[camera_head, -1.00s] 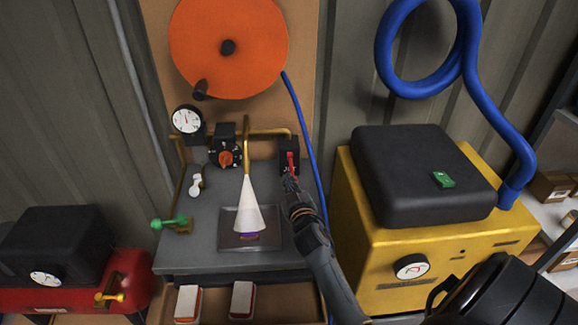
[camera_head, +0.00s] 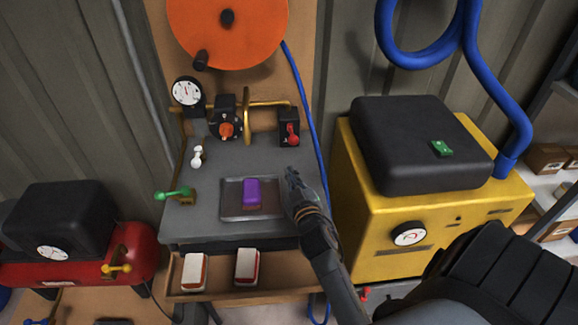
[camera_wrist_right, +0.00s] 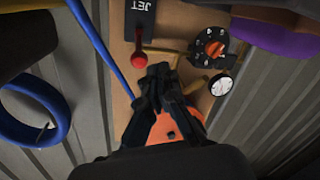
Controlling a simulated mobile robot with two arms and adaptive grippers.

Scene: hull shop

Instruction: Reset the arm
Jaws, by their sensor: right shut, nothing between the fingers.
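My right gripper (camera_head: 292,180) is shut and empty, over the right edge of the metal tray (camera_head: 230,214). It hangs apart from and below the red lever (camera_head: 292,138) of the black switch box (camera_head: 289,118). In the wrist view the shut fingers (camera_wrist_right: 158,75) are at the middle, and the box there reads JET (camera_wrist_right: 138,14), with its red knob (camera_wrist_right: 138,62) beside the fingertips. A purple block (camera_head: 251,193) lies on the tray with no spray over it. My left gripper is not in view.
A black dial with an orange knob (camera_head: 227,130), a gauge (camera_head: 187,92) and a green-handled valve (camera_head: 175,194) stand left of the switch. A yellow machine (camera_head: 380,240) stands close to the right of my arm. A blue hose (camera_head: 307,120) runs behind it.

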